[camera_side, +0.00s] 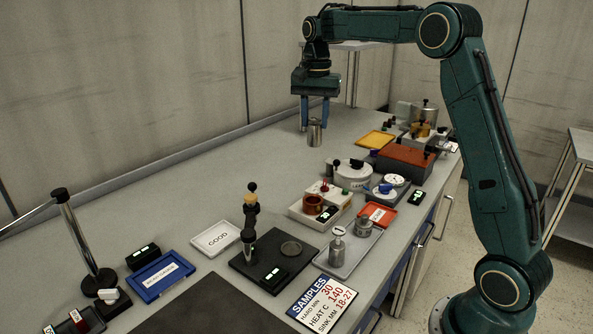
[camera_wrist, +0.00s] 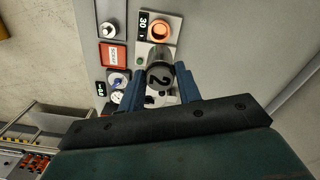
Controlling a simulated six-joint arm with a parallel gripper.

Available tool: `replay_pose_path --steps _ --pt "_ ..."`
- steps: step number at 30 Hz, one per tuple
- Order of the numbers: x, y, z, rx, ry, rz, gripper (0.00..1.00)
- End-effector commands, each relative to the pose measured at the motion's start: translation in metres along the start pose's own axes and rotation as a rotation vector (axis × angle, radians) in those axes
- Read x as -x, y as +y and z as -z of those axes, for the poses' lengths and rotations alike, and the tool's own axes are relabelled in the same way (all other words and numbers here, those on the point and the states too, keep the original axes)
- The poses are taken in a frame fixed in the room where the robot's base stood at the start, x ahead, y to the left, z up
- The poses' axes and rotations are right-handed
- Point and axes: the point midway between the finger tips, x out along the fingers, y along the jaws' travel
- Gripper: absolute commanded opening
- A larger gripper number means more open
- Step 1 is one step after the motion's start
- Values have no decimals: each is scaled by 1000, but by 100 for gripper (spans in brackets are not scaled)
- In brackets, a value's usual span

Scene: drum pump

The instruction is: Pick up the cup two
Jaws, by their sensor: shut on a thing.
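My gripper (camera_side: 315,123) is shut on a small grey metal cup, cup two (camera_side: 314,133), and holds it upright in the air above the bench. In the wrist view the cup (camera_wrist: 158,76) sits between the blue fingers of my gripper (camera_wrist: 160,85), with a dark "2" on its top. Clear space shows under the cup in the side view.
The bench's left rear is clear.

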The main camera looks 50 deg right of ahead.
Motion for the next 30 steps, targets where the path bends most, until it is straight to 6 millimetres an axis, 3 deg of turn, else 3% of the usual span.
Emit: replay_pose_path --steps 30 --pt "14 0 0 0 2 2 6"
